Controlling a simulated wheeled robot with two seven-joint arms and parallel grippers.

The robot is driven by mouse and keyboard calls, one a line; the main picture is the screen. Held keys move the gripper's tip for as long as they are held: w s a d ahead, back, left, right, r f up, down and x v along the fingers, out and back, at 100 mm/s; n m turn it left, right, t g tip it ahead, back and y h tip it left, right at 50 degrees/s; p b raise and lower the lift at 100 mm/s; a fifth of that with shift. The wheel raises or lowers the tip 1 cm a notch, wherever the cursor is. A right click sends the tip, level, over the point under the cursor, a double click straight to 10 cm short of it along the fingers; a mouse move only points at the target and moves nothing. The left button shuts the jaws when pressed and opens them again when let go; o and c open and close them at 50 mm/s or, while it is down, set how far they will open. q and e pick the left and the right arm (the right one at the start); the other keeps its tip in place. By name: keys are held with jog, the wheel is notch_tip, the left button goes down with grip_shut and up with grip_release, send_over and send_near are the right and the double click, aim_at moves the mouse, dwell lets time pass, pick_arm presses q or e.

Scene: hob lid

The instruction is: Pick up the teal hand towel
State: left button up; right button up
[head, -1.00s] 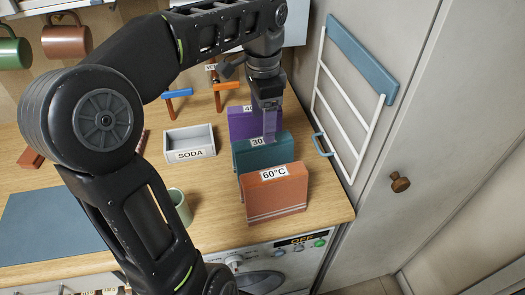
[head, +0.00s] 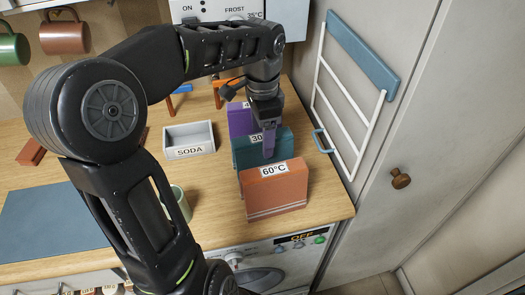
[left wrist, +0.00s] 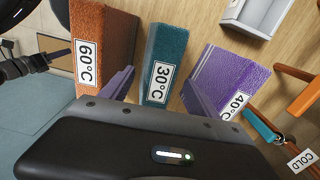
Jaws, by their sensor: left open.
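The teal hand towel (head: 250,152) stands upright on the counter, labelled 30, between the orange towel and the purple towel. In the left wrist view the teal towel (left wrist: 165,48) lies between my two purple-grey fingers. My left gripper (head: 268,148) is open over it. In the head view one finger comes down in front of the teal towel's face, on the orange towel's side. The other finger is hidden. I cannot tell whether the fingers touch the cloth. A dark arm-like part at the left wrist view's left edge may be my right gripper; its jaw is unclear.
The orange 60°C towel (head: 275,192) stands close in front, the purple 40°C towel (left wrist: 225,82) close behind. A grey SODA box (head: 189,140) and a green cup (head: 180,203) stand to the left. A white rack (head: 347,105) hangs on the right wall.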

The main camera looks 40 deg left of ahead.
pick_arm(q)
jog(key=shift+f, duration=0.85)
grip_shut()
dwell(0.5)
